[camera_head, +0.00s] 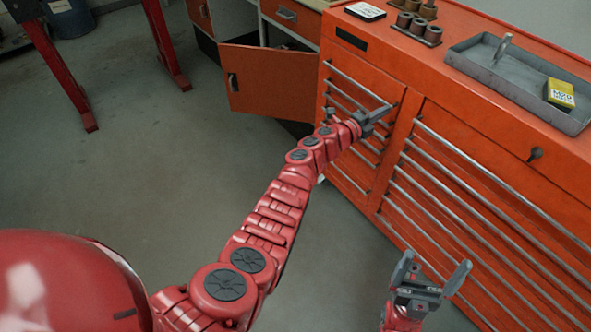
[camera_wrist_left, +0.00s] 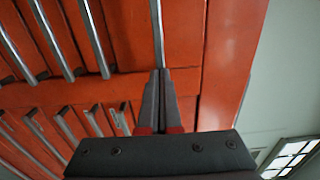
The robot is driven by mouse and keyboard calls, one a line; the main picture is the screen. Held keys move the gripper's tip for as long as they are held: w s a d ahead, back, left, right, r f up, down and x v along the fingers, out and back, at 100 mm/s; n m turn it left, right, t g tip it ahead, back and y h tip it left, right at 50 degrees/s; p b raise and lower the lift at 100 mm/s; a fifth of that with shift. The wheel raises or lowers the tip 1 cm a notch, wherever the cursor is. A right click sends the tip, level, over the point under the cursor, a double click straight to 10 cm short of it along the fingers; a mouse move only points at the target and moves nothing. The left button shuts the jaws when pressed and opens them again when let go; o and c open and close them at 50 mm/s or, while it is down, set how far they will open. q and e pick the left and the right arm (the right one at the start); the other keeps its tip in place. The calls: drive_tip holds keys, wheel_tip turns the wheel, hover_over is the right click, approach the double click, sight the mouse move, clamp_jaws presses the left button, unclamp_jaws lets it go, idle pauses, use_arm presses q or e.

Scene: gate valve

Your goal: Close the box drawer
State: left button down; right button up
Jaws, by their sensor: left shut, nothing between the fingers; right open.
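The orange box cabinet (camera_head: 395,65) fills the right of the head view. Its front has two columns of drawers with long silver handles. The left column of drawers (camera_head: 358,105) has my left gripper (camera_head: 385,112) in front of its upper part. My left gripper is shut and empty. In the left wrist view its fingertips (camera_wrist_left: 160,72) lie close to the end of a silver handle (camera_wrist_left: 157,35); I cannot tell if they touch. No drawer clearly stands out from the front in these views. My right gripper (camera_head: 432,280) is open and empty, before the right column's handles (camera_head: 470,230).
On the cabinet top are a grey tray (camera_head: 520,85) with a yellow box (camera_head: 560,93), several dark cylinders (camera_head: 418,28) and a white-and-black box (camera_head: 365,11). An orange cupboard door (camera_head: 268,82) hangs open left of the cabinet.

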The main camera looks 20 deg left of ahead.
use_arm(q)
drive_tip(key=shift+w+d+r+b, duration=0.4)
drive_tip(key=shift+w+b, duration=0.2)
